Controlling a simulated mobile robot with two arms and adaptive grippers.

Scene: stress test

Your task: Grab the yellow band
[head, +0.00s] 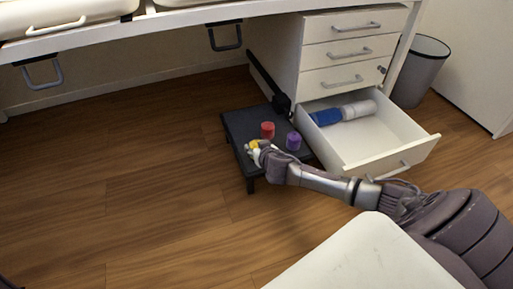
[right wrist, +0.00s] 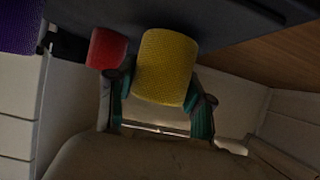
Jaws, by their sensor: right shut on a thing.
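The yellow band (right wrist: 166,66) is a thick roll with a woven-looking surface. In the right wrist view it sits between the two fingers of my right gripper (right wrist: 160,100), which is shut on it. In the head view the yellow band (head: 255,145) shows small and partly hidden by my right gripper (head: 255,152), at the near left part of a low black table (head: 240,122). I cannot tell whether the band still touches the tabletop. My left gripper is not in view.
A red roll (head: 267,130) and a purple roll (head: 293,141) stand close by on the black table. An open white drawer (head: 385,145) holds a blue roll (head: 326,117) and white rolls. A grey bin (head: 420,75) stands at right. The wooden floor at left is clear.

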